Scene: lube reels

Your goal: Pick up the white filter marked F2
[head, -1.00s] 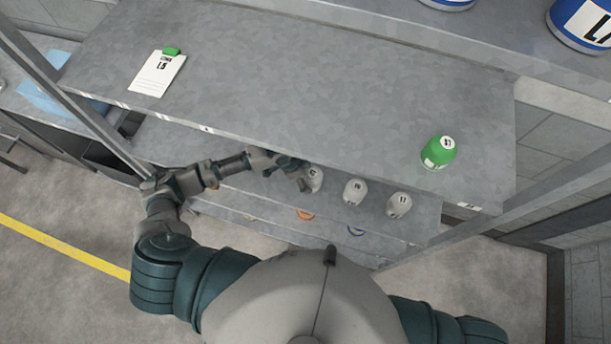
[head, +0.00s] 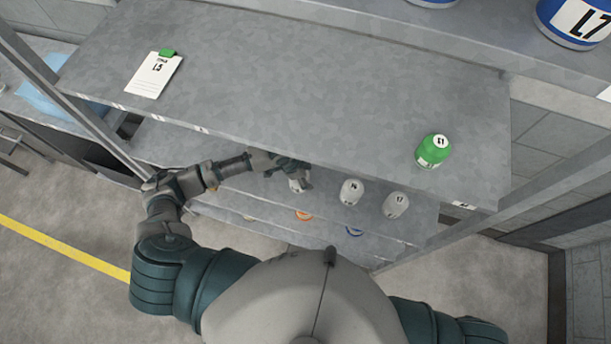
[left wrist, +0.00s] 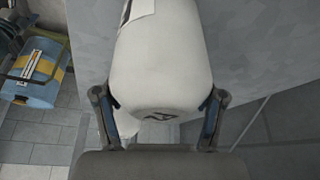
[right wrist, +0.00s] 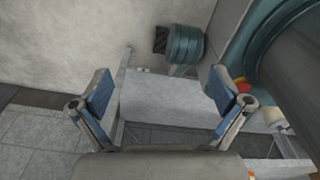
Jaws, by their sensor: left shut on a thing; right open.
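A white filter (left wrist: 165,55) fills the middle of the left wrist view, with a dark mark on its near end that I cannot read fully. My left gripper (left wrist: 160,95) is shut on it, one finger on each side. In the head view the left gripper (head: 300,178) is at the shelf below the top one, largely covering this filter (head: 296,185). Whether the filter has left the shelf cannot be told. My right gripper (right wrist: 160,90) is open and empty in the right wrist view, away from the filters; the head view does not show it.
Two similar white filters, one (head: 352,191) and another (head: 396,204), stand to the right on the same shelf. The upper shelf (head: 290,95) overhangs them and carries a green filter (head: 433,150) and a white card (head: 154,76). An upright post (head: 80,100) stands left.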

